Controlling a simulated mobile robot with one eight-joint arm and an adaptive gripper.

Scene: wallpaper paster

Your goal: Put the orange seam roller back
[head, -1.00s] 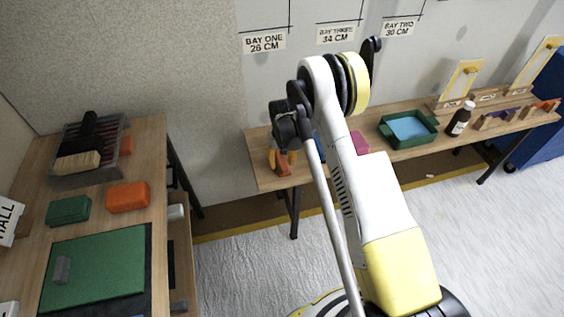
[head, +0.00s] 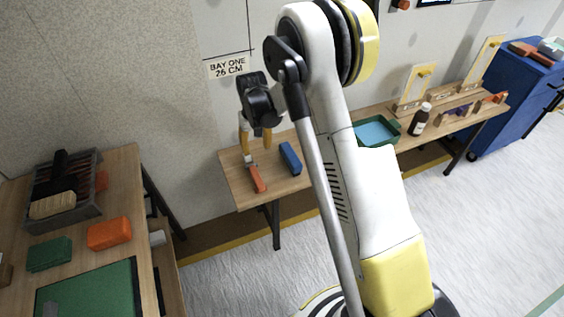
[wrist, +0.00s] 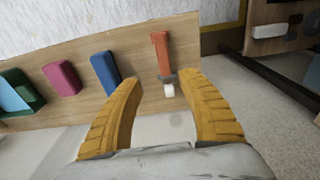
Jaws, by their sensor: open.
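The orange seam roller (head: 258,178) lies near the left end of the long wooden bench. In the wrist view, its orange handle (wrist: 162,52) points away from me and its white roller end (wrist: 169,90) is nearer. My gripper (head: 256,143) is open above the bench at the roller's white end. In the wrist view, the two yellow fingers of my gripper (wrist: 160,82) are spread on either side of the roller's near end, with nothing held between them. Whether the fingers touch the bench is unclear.
A blue block (head: 290,158) lies right of the roller; a pink block (wrist: 62,78) lies beyond it. A green tray (head: 378,132), brown bottle (head: 420,118) and wooden holders (head: 457,112) stand farther right. A separate left table holds an orange block (head: 109,233).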

